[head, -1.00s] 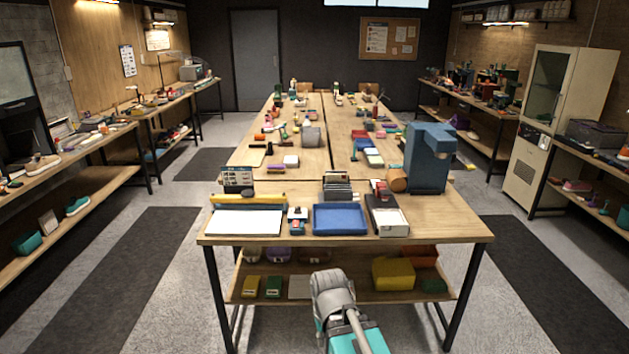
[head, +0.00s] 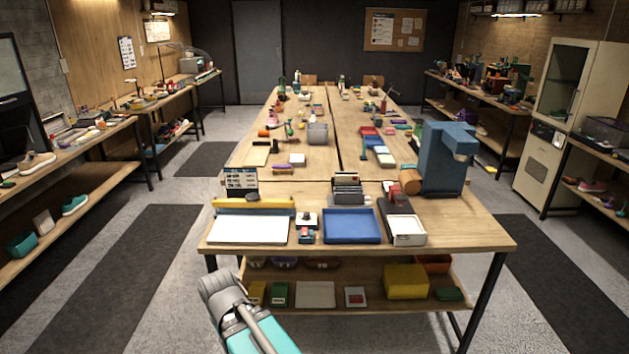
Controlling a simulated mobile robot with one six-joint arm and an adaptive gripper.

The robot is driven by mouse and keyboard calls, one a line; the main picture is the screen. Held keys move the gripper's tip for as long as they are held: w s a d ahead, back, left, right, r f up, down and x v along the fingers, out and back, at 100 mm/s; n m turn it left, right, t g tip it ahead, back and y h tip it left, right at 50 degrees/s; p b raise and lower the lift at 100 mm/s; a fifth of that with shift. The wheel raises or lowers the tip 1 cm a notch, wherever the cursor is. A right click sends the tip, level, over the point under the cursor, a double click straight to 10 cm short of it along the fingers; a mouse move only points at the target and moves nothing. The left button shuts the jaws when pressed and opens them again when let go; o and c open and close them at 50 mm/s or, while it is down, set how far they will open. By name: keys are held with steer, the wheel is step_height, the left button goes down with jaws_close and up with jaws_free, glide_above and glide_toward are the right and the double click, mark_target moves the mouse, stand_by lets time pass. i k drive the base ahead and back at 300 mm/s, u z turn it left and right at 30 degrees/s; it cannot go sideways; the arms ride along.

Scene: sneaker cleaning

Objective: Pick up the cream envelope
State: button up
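I cannot identify the cream envelope with certainty. A pale flat rectangular piece (head: 315,294) lies on the lower shelf of the central table, between a green box and a small white-and-red item; it is too small to tell whether it is an envelope. My arm shows at the bottom, left of centre, in front of the table's near left leg. Its grey and teal parts are in view, but I cannot make out any gripper fingers.
The central table (head: 466,235) carries a white pad (head: 248,230), a blue tray (head: 351,226), a white box (head: 407,231) and a blue machine (head: 446,160). The lower shelf holds a yellow bin (head: 405,281). Open floor lies on both sides.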

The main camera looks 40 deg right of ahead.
mark_target(339, 179)
steer(key=i, duration=1.25)
steer(key=z, duration=0.9)
steer(key=i, duration=0.4)
steer(key=z, duration=0.3)
steer(key=k, duration=0.95)
steer(key=z, duration=0.15)
steer(key=i, duration=0.15)
